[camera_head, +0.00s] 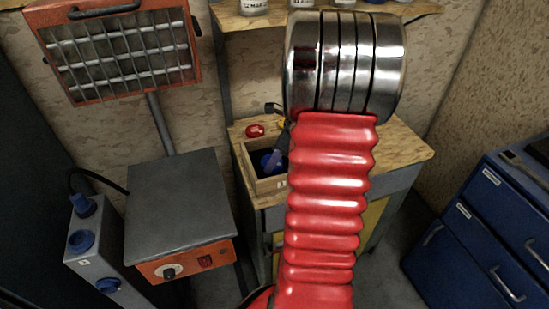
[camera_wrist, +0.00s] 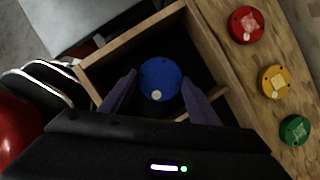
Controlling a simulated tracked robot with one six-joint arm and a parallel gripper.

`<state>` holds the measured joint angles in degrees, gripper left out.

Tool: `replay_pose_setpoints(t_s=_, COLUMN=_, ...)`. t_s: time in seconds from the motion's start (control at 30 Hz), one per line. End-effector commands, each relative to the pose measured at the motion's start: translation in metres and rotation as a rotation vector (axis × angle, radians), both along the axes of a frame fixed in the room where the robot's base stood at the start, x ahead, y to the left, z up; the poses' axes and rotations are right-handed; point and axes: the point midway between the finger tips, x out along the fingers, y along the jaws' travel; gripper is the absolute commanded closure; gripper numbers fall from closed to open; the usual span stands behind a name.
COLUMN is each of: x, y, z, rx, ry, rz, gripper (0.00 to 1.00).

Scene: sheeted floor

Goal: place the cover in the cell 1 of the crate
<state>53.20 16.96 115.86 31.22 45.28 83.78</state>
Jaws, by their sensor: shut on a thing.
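A round blue cover (camera_wrist: 160,74) sits between the two dark fingers of my gripper (camera_wrist: 159,84) in the wrist view. The gripper is shut on it. The cover is over or inside a dark-floored compartment of the wooden crate (camera_wrist: 133,40); its exact height above the floor is hard to tell. In the head view the blue cover (camera_head: 267,162) shows within the outline of the crate (camera_head: 270,186), beside my gripper (camera_head: 277,157), which is partly hidden by my red arm. A short divider shows near the right finger. I cannot read a cell number.
On the wooden bench (camera_wrist: 245,75) right of the crate lie a red cover (camera_wrist: 245,25), a yellow cover (camera_wrist: 274,82) and a green cover (camera_wrist: 295,130). A grey box (camera_head: 178,195) with an orange front and a red-framed heater (camera_head: 120,52) stand left; blue drawers (camera_head: 500,225) stand right.

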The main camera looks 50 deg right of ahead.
Motion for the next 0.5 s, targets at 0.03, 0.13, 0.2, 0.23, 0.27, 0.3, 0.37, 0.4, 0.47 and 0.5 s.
replay_pose_setpoints(t_s=0.03, x=0.0003, y=-0.0001, z=0.0005, rx=-0.001, ry=0.0, rz=0.001, gripper=0.78)
replay_pose_setpoints(t_s=0.13, x=0.0003, y=0.0, z=0.0003, rx=0.0, ry=0.0, rz=0.001, gripper=0.78)
replay_pose_setpoints(t_s=0.2, x=0.0003, y=0.0001, z=-0.0011, rx=0.0, ry=0.0, rz=0.0, gripper=0.78)
replay_pose_setpoints(t_s=0.23, x=0.0002, y=0.0002, z=-0.0016, rx=0.0, ry=0.0, rz=0.0, gripper=0.44)
replay_pose_setpoints(t_s=0.27, x=0.0002, y=0.0002, z=-0.0014, rx=0.0, ry=0.0, rz=0.0, gripper=0.42)
replay_pose_setpoints(t_s=0.3, x=0.0003, y=0.0002, z=-0.0014, rx=0.0, ry=0.0, rz=0.0, gripper=0.39)
replay_pose_setpoints(t_s=0.37, x=0.0003, y=0.0002, z=-0.0014, rx=0.0, ry=0.0, rz=0.001, gripper=0.35)
replay_pose_setpoints(t_s=0.4, x=0.0004, y=0.0003, z=-0.0013, rx=0.0, ry=0.0, rz=0.001, gripper=0.32)
replay_pose_setpoints(t_s=0.47, x=0.0003, y=0.0003, z=-0.0013, rx=0.0, ry=0.0, rz=0.001, gripper=0.28)
replay_pose_setpoints(t_s=0.5, x=0.0003, y=0.0003, z=-0.0013, rx=0.0, ry=0.0, rz=0.001, gripper=0.26)
